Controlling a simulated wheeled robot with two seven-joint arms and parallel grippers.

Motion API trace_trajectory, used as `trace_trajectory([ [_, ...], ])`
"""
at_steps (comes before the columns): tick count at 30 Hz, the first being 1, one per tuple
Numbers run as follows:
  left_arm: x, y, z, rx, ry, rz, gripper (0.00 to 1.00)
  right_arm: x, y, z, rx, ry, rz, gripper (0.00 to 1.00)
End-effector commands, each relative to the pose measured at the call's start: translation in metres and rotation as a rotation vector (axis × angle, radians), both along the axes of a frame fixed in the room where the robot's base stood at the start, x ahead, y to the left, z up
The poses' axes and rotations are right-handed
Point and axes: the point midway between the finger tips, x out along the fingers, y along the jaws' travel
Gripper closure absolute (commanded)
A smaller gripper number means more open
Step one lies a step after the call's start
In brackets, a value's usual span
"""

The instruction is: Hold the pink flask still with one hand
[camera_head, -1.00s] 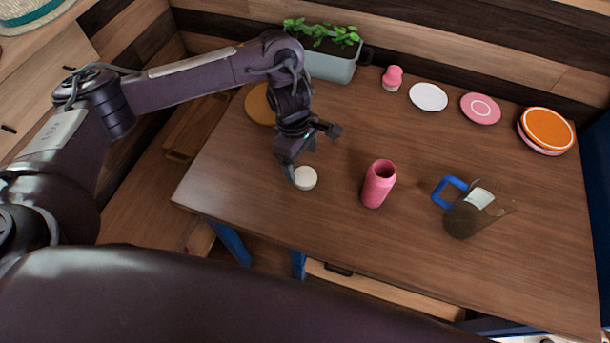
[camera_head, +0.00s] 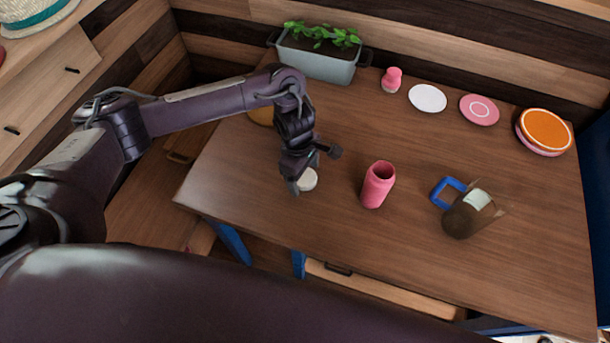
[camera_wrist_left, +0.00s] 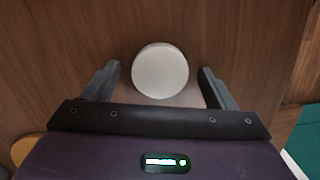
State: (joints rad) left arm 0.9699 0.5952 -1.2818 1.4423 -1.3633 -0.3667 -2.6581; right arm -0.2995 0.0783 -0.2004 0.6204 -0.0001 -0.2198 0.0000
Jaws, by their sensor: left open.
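The pink flask (camera_head: 377,185) stands upright on the wooden table with its mouth open. My left gripper (camera_head: 308,182) is to the left of the flask, low over the table and apart from it. In the left wrist view the white disc (camera_wrist_left: 160,71) sits ahead of and between the two spread fingers of the gripper (camera_wrist_left: 161,85), with gaps on both sides. My right gripper does not show.
A jug with a blue handle (camera_head: 470,213) stands right of the flask. Behind are a planter (camera_head: 318,62), a small pink bottle (camera_head: 391,80), a white plate (camera_head: 428,98), a pink plate (camera_head: 479,109) and stacked orange and pink plates (camera_head: 546,130). The table's front is clear.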

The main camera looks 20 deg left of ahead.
Motion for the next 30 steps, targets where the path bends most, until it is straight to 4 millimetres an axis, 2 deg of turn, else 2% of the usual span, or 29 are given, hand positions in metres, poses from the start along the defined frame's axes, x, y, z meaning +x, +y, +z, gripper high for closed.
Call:
trace_trajectory([
  [3, 0.0, 0.0, 0.0, 0.0, 0.0, 0.0, 0.22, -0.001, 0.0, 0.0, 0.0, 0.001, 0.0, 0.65],
  [14, 0.0, 0.0, 0.0, 0.0, 0.0, 0.0, 0.68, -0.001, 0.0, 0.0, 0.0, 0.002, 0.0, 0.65],
  [23, 0.001, 0.0, 0.003, 0.0, -0.001, 0.0, 0.69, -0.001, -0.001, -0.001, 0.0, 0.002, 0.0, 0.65],
  [26, 0.001, 0.0, 0.009, -0.001, -0.002, -0.002, 0.69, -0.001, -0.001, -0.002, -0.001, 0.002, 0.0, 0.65],
  [30, 0.002, 0.0, 0.027, -0.001, -0.005, -0.002, 0.69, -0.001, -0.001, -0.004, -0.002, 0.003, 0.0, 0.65],
])
